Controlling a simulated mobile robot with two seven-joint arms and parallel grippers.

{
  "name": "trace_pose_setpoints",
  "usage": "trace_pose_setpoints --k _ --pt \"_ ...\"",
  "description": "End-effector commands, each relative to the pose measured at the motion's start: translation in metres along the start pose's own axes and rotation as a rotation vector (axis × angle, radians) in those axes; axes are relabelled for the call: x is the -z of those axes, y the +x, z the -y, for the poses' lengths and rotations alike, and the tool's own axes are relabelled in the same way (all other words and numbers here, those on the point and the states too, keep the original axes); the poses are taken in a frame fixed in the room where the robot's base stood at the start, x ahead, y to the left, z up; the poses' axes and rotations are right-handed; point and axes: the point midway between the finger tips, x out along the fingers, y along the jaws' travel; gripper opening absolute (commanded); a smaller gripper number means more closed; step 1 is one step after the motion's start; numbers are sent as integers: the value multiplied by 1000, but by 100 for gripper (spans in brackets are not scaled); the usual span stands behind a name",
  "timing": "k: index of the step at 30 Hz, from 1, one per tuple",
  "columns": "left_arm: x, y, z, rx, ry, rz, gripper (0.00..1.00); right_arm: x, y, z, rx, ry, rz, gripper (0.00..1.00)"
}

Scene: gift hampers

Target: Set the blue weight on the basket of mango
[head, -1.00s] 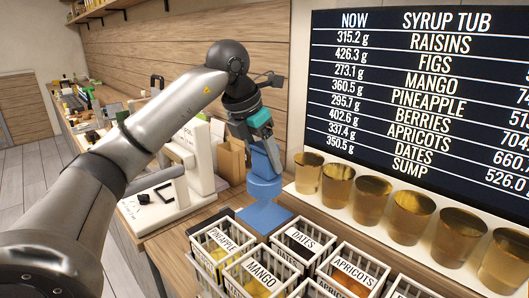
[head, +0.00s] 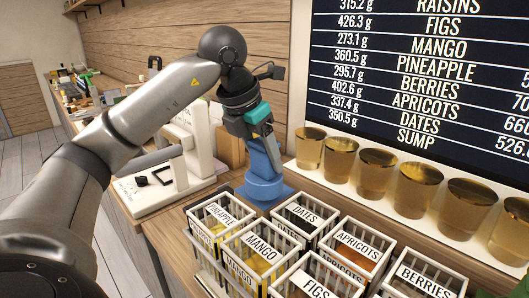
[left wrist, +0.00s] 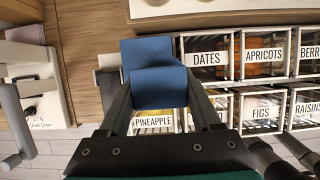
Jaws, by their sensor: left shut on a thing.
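My left gripper (head: 270,160) is shut on the blue weight (head: 264,188), beyond the pineapple basket. In the left wrist view the blue weight (left wrist: 158,87) sits between the fingertips, with another blue surface just above it in the picture. I cannot tell whether the weight is clear of what is under it. The mango basket (head: 261,247) is a white crate with yellow contents, in front of and below my gripper; nothing blue rests on it. My right gripper is not in view.
Baskets of pineapple (head: 218,212), dates (head: 304,213), apricots (head: 358,244), figs (head: 316,287) and berries (head: 418,279) stand close around the mango basket. A row of amber cups (head: 376,172) stands behind them. A white machine (head: 165,175) is at the left.

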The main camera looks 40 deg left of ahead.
Motion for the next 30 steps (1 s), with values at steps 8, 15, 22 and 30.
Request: trace_pose_setpoints --k 8,15,22,30 --pt "30 -14 32 -4 2 14 0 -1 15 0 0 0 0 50" --pt "58 -27 61 -2 2 14 0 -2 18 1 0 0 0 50" --pt "80 -37 84 -2 0 12 0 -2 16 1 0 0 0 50" --pt "84 -38 88 -1 -4 11 0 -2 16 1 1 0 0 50"
